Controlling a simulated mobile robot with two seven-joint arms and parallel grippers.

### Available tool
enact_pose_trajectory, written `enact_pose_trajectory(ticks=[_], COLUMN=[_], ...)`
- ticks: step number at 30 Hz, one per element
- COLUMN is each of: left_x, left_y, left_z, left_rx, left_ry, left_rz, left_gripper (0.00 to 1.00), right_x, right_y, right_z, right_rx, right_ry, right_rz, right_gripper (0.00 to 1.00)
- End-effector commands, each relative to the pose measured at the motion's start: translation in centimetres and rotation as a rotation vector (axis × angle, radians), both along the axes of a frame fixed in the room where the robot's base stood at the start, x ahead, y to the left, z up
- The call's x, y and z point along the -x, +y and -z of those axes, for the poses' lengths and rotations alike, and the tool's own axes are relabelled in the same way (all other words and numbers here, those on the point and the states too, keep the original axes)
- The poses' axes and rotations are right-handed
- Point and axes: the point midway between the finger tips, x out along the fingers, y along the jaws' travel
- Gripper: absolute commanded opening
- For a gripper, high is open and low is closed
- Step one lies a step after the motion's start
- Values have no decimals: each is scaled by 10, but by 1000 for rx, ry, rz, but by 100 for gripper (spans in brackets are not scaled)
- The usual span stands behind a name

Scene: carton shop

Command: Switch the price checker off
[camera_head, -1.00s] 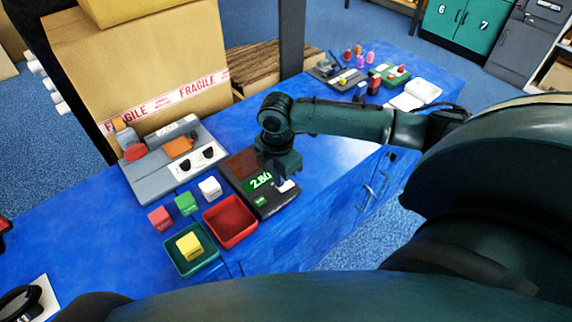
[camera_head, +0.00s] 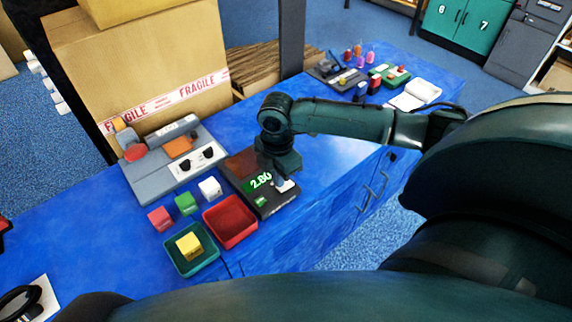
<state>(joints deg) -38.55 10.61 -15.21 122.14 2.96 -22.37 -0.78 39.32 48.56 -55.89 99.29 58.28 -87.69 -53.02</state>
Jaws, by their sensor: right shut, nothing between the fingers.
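The price checker (camera_head: 250,186) is a dark flat box on the blue counter. Its green display is lit and reads about 2.80. A small green patch shows below the display, and a pale part shows at its right edge. My right gripper (camera_head: 279,182) points down over the right part of the price checker, next to the display. It is shut with nothing in it. Whether its tips touch the device I cannot tell, as the gripper hides part of it. My left gripper is not in view.
A red tray (camera_head: 232,236) and a green tray (camera_head: 180,266) with a yellow cube (camera_head: 189,245) stand in front. Red, green and white cubes lie nearby. A grey machine (camera_head: 170,172) stands left, before a large carton (camera_head: 150,70). The counter right of the price checker is clear.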

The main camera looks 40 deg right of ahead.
Motion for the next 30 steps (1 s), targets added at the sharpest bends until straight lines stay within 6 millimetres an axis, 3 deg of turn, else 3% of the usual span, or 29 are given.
enact_pose_trajectory(ticks=[30], left_x=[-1], left_y=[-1], left_z=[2], left_rx=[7], left_ry=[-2], left_rz=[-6], left_gripper=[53], right_x=[0], right_y=[0], right_z=[11], right_rx=[0], right_ry=[1], right_rz=[0], right_gripper=[0])
